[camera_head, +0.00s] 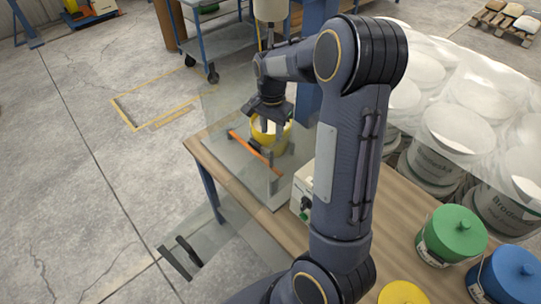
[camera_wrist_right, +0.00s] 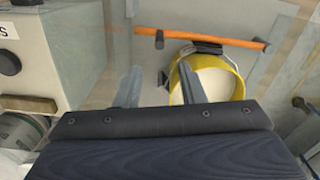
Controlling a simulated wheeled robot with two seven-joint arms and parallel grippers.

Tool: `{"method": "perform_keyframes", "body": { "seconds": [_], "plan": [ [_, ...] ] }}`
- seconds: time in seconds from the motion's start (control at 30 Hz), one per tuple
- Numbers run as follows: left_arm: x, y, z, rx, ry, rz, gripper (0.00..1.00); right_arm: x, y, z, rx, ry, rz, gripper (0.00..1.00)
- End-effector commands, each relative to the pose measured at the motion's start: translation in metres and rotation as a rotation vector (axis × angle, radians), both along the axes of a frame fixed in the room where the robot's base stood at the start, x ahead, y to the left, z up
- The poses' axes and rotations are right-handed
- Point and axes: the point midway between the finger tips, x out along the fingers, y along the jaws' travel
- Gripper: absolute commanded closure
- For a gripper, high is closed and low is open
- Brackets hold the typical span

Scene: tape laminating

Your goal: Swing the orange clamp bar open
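The orange clamp bar (camera_head: 255,152) lies across the pale fixture on the wooden table. It also runs across the top of the right wrist view (camera_wrist_right: 205,39), with dark posts near its ends. A yellow round thing with a pale centre (camera_head: 272,134) sits beside the bar, and it shows in the wrist view (camera_wrist_right: 238,87). My right gripper (camera_head: 270,122) is over the yellow thing, and its fingers (camera_wrist_right: 160,82) are apart with nothing held. One finger overlaps the yellow rim; contact cannot be told.
A pale box with a dark knob (camera_head: 303,190) stands beside the fixture. Green (camera_head: 452,232), blue (camera_head: 510,272) and yellow (camera_head: 403,293) lidded cans stand at the right. Wrapped white buckets (camera_head: 455,130) fill the area behind. A blue cart (camera_head: 213,38) stands beyond; the left floor is mostly clear.

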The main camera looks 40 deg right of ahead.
Motion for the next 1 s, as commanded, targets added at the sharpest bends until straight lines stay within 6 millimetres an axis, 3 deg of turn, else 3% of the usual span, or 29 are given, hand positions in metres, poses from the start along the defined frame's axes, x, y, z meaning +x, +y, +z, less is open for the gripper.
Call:
{"method": "perform_keyframes", "body": {
  "seconds": [0.5, 0.7, 1.0],
  "plan": [
    [0.0, 0.0, 0.006, 0.0, 0.0, 0.0, 0.64, -0.001, 0.001, -0.093, 0.002, 0.004, 0.001, 0.64],
    [0.0, 0.0, 0.006, 0.0, 0.0, 0.0, 0.64, -0.001, 0.0, -0.108, 0.001, -0.001, 0.002, 0.64],
    [0.0, 0.0, 0.006, 0.0, 0.0, 0.0, 0.64, -0.001, 0.001, -0.11, 0.001, -0.001, 0.002, 0.64]
  ]
}}
